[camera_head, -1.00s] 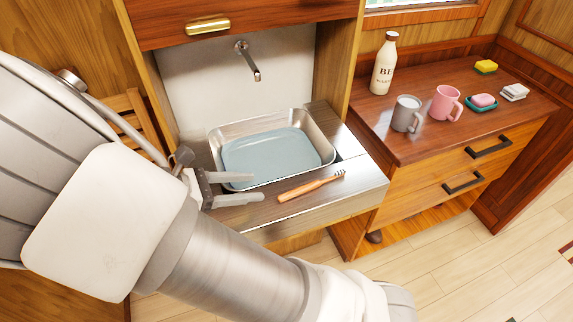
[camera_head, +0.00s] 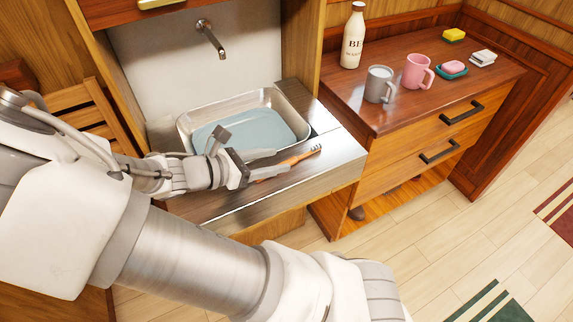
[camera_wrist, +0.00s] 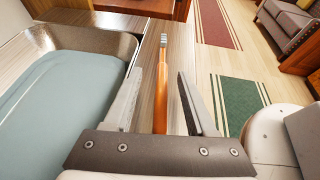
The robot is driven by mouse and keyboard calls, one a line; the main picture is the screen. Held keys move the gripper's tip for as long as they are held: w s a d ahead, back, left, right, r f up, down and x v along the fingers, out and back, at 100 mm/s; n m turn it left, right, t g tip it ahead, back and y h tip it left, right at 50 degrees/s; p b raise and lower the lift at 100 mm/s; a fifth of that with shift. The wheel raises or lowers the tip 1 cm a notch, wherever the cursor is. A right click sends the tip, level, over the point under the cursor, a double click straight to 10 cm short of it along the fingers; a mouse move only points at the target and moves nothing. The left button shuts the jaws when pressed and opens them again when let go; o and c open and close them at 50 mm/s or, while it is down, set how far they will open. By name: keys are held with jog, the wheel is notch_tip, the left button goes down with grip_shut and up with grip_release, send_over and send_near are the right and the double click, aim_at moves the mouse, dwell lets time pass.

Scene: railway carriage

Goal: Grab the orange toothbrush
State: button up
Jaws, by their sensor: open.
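The orange toothbrush (camera_head: 291,160) lies on the metal counter in front of the sink, with its bristles toward the right. In the wrist view, the toothbrush (camera_wrist: 160,95) runs lengthwise between the two fingers, bristle head farthest away. My gripper (camera_head: 270,163) is open at the handle end, low over the counter. In the wrist view, my gripper (camera_wrist: 160,100) has one finger on each side of the handle, with a gap to each. The fingers hide part of the handle in the head view.
The metal sink basin (camera_head: 185,125) with blue-grey water is just beside the toothbrush, under a tap (camera_head: 211,40). A wooden cabinet to the right bears a bottle (camera_head: 354,38), a grey mug (camera_head: 380,85), a pink mug (camera_head: 416,72), soap (camera_head: 453,67) and a yellow sponge (camera_head: 454,35).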

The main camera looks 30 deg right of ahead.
aim_at(293, 159)
jog(key=x, duration=0.2)
jog(key=b+x, duration=0.1)
jog(key=x, duration=0.1)
jog(key=shift+s+d, duration=0.15)
jog(key=shift+s, duration=0.05)
grip_shut()
